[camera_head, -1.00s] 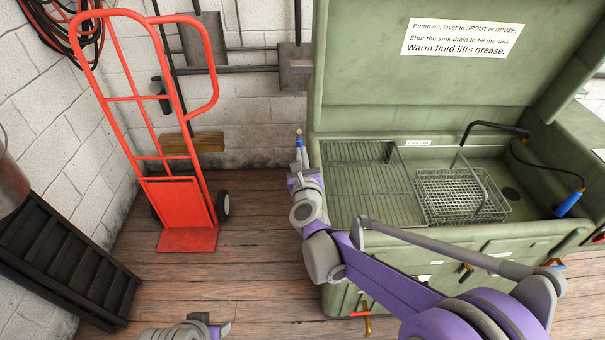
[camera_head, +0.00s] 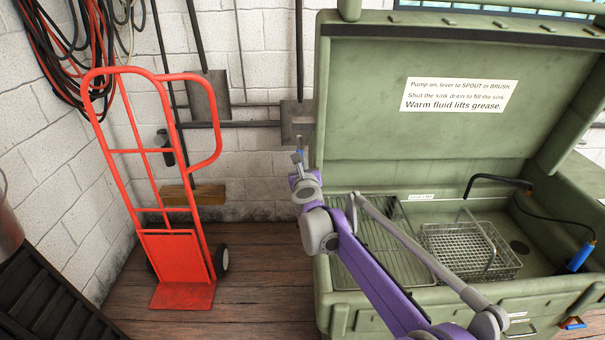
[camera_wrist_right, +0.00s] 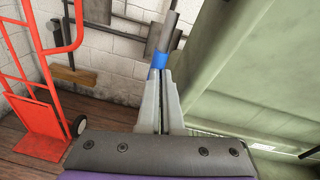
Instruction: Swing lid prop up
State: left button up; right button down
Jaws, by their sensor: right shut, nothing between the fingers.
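The lid (camera_head: 400,130) of the green parts washer stands open, with a white instruction label on its inside. A grey rod with a blue band (camera_wrist_right: 158,61) shows just beyond my right fingertips in the right wrist view; it looks like the lid prop and leans upward beside the washer's left side. In the head view its blue part (camera_head: 299,155) is small and partly hidden by my gripper. My right gripper (camera_wrist_right: 163,76) is shut and empty, tips close to the blue band; I cannot tell whether they touch. My left gripper is out of the head view.
The washer's sink holds a wire basket (camera_head: 470,250), a slatted rack (camera_head: 365,265) and a black hose with a blue-handled brush (camera_head: 580,256). A red hand truck (camera_head: 180,255) stands left against the white brick wall. Floor between it and the washer is clear.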

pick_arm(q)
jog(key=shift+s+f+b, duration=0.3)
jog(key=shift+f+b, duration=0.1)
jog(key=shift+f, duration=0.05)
pick_arm(e)
jog(key=shift+w+d+r, duration=0.2)
jog(key=shift+w+r, duration=0.15)
jog(key=shift+r, duration=0.1)
jog(key=shift+w+r, duration=0.1)
jog(key=shift+r, duration=0.05)
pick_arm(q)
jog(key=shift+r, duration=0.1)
